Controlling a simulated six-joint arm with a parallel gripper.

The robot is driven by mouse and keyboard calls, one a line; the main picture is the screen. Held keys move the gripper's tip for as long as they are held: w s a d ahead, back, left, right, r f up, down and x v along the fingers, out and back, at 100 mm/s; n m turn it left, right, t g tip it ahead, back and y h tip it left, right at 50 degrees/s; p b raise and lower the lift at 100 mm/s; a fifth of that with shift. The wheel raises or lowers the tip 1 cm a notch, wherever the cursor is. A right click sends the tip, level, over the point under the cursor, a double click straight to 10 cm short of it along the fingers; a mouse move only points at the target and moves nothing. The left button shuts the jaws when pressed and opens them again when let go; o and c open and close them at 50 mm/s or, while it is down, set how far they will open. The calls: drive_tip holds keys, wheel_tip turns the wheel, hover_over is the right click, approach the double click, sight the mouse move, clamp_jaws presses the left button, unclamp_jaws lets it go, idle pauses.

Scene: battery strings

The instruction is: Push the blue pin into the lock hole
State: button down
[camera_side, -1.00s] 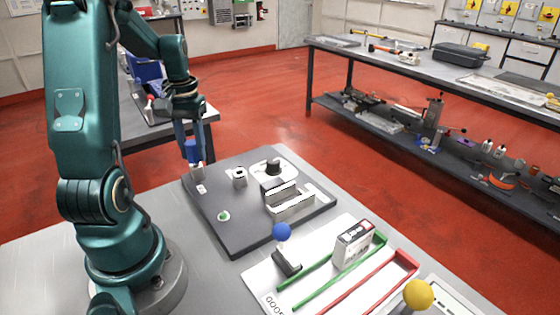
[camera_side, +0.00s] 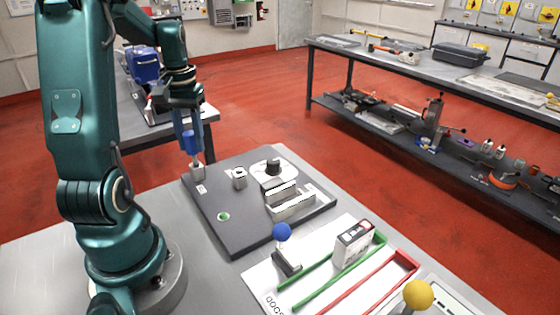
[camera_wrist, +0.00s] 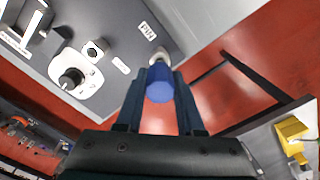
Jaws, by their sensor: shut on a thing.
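The blue pin (camera_side: 191,142) is held upright in my gripper (camera_side: 190,150) above the far left corner of the dark board. A small grey metal post (camera_side: 197,173) stands directly below it, apparently holding the lock hole; its opening is hidden. A pale shaft shows between the blue part and the post. I cannot tell whether its tip is inside. In the wrist view, the blue pin (camera_wrist: 159,90) sits between the fingers of my gripper (camera_wrist: 159,78), with a metal part beyond it beside a printed label (camera_wrist: 147,31).
The dark board (camera_side: 240,235) carries a small block (camera_side: 239,178), a black knob (camera_side: 273,167) and a slotted grey holder (camera_side: 290,207). A blue-balled lever (camera_side: 282,232), a white module (camera_side: 353,243) and green and red rails lie nearer. A yellow ball (camera_side: 418,294) stands at the front right.

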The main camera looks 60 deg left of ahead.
drive_tip(key=shift+r, duration=0.7)
idle(0.4)
drive_tip(key=shift+r, duration=2.45)
drive_tip(key=w+d+m, duration=0.2)
drive_tip(key=w+d, duration=0.5)
drive_tip(key=d, duration=0.1)
drive_tip(key=shift+r, duration=0.4)
drive_tip(key=shift+f, duration=2.9)
drive_tip(key=shift+f, duration=2.35)
